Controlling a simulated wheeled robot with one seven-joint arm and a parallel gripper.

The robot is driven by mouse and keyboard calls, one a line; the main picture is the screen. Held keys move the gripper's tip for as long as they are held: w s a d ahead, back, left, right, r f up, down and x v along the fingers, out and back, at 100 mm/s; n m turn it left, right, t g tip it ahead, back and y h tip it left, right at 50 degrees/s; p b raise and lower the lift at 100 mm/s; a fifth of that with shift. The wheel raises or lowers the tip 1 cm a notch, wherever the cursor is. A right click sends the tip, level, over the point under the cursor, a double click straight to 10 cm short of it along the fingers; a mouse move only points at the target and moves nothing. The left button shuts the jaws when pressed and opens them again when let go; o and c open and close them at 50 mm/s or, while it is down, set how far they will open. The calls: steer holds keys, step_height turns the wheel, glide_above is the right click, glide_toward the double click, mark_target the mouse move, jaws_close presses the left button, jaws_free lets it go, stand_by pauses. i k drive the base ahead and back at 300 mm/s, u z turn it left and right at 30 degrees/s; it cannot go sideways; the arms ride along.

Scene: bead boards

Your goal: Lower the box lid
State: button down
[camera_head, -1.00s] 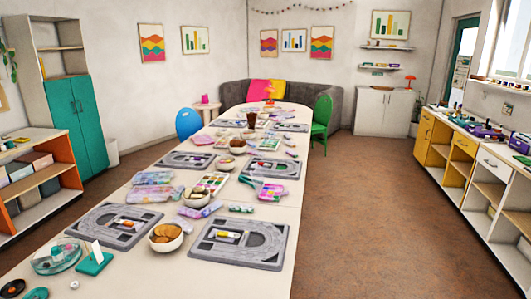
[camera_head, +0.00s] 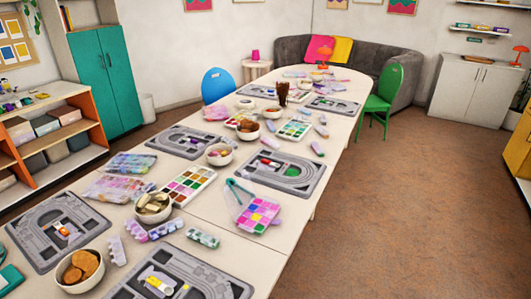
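A bead box (camera_head: 258,215) with pink, purple and yellow compartments lies on the long table near its right edge. A clear, tilted panel that looks like its raised lid (camera_head: 237,196) is at its left side; how far it is open is hard to tell. A teal tool (camera_head: 240,189) shows beside or behind that panel. Other compartment boxes are a white one with green and brown cells (camera_head: 188,186) and a similar one farther back (camera_head: 294,129). Clear boxes with pastel contents (camera_head: 115,187) lie left of the middle. My gripper is not in view.
Grey bead boards (camera_head: 180,276) and bowls (camera_head: 153,208) crowd the long table (camera_head: 210,230). A tall brown cup (camera_head: 283,94) stands farther back. A green chair (camera_head: 380,95) is at the right edge, a blue chair (camera_head: 217,84) at the left. The floor at right is clear.

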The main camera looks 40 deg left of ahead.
mark_target(258, 216)
steer(key=i, duration=0.25)
steer(key=u, duration=2)
steer(key=i, duration=1.65)
